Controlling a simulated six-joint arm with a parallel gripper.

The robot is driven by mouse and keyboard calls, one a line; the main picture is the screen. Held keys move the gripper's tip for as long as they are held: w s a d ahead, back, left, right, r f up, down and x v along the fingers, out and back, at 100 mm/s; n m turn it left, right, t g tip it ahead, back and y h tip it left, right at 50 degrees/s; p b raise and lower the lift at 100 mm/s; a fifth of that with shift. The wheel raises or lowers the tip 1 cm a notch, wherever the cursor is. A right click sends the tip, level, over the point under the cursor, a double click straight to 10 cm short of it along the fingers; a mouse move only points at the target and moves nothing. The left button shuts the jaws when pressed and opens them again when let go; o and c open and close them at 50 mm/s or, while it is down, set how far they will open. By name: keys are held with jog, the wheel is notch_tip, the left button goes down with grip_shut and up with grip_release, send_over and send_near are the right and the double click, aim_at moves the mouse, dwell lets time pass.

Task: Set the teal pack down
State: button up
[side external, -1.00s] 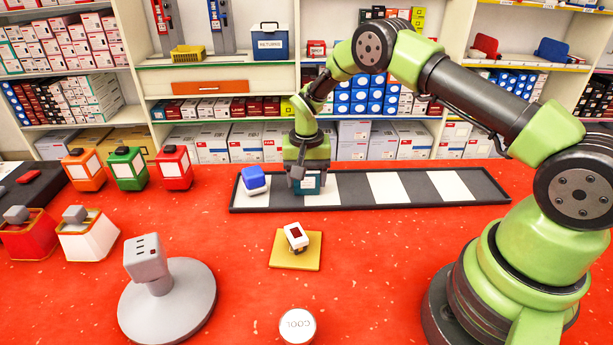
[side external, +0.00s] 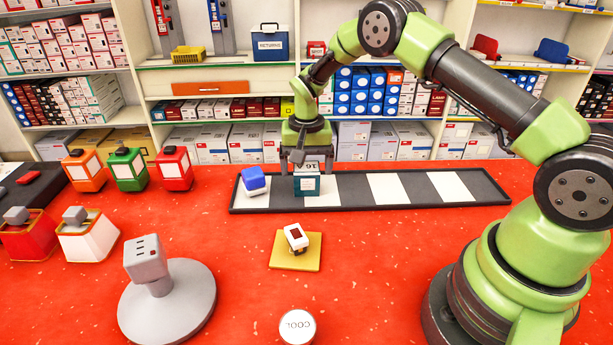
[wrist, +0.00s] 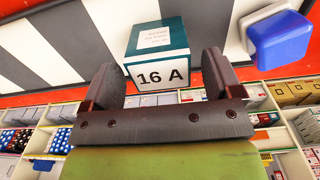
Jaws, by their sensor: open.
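The teal pack (side external: 306,185) stands on the second white patch from the left of the long dark tray (side external: 345,195). My gripper (side external: 299,160) is above and just behind the pack. Its jaws are open, and in the wrist view (wrist: 167,75) the fingers are spread with the pack beyond their tips. The pack appears free of the fingers. Its underside is hidden.
A blue-and-white pack (side external: 254,181) sits on the leftmost patch, close to the teal pack. Two white patches to the right are bare. A white-and-red block (side external: 296,238) sits on a yellow pad (side external: 283,261). A grey stand (side external: 168,305) is at front left.

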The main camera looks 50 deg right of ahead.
notch_tip(320, 180, up, 9)
jog(key=shift+r, duration=0.1)
notch_tip(320, 180, up, 8)
jog(key=n+t, duration=0.1)
jog(key=t, duration=0.1)
send_over(307, 167)
jog(key=s+a, duration=0.2)
jog(key=s, duration=0.1)
jog(key=s+a+r+n+t, duration=0.1)
jog(key=s+a+r+t, duration=0.15)
jog(key=s+r, duration=0.55)
jog(key=s+a+n+t+y, duration=0.2)
jog(key=s+a+n, duration=0.1)
jog(key=s, duration=1.1)
jog(key=shift+s+a+r+t, duration=0.3)
jog(key=shift+s+r+t, duration=0.05)
jog(key=shift+s+r, duration=0.1)
